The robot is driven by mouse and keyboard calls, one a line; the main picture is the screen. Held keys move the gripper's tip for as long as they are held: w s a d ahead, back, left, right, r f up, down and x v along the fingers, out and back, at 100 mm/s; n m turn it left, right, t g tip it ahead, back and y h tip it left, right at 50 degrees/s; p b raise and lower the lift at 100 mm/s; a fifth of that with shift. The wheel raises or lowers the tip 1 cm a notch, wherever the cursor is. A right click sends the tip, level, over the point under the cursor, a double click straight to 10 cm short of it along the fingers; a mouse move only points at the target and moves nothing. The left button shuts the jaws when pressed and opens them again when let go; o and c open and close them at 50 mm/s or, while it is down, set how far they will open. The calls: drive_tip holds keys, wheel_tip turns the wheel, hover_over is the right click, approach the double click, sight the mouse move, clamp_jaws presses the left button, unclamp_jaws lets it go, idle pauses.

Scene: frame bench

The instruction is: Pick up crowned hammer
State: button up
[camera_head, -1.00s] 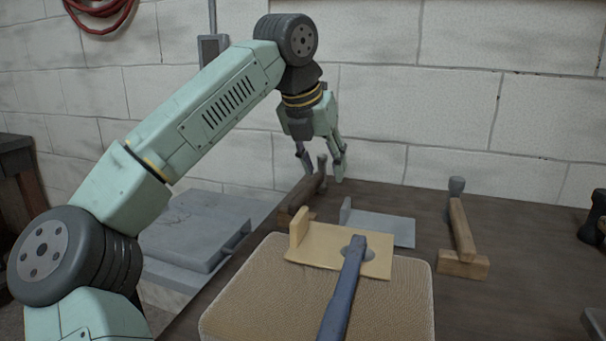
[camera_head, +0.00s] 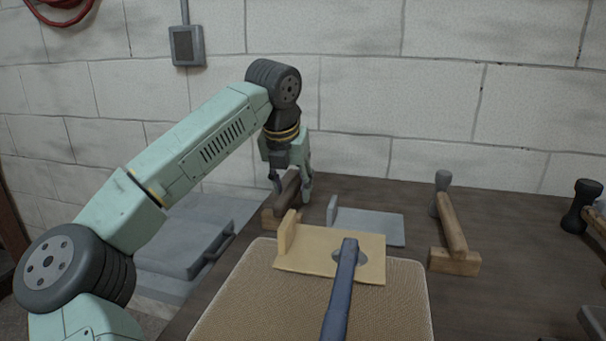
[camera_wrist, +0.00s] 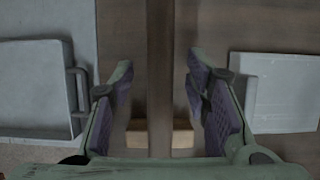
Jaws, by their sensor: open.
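A hammer-like tool with a dark brown handle (camera_head: 286,196) rests on a small wooden block (camera_head: 268,218) at the bench's back left. My gripper (camera_head: 290,188) points down over it. In the wrist view, the handle (camera_wrist: 160,100) runs lengthwise between the open fingers of my gripper (camera_wrist: 160,75), with a gap on each side. Its head is hidden. A second hammer (camera_head: 452,225), with a grey head and brown handle, rests on a block to the right. A blue-grey handled tool (camera_head: 341,295) lies in front. I cannot tell which is crowned.
A tan board (camera_head: 310,262) lies on a woven pad (camera_head: 240,310) in front. A grey plate with an upright end (camera_head: 370,226) lies right of the gripper. A grey case (camera_head: 180,235) stands at left. Dark tools (camera_head: 582,205) stand at far right.

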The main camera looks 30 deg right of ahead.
drive_tip(key=shift+x, duration=0.8)
drive_tip(key=shift+c, duration=0.3)
clamp_jaws()
drive_tip(key=shift+r, duration=0.1)
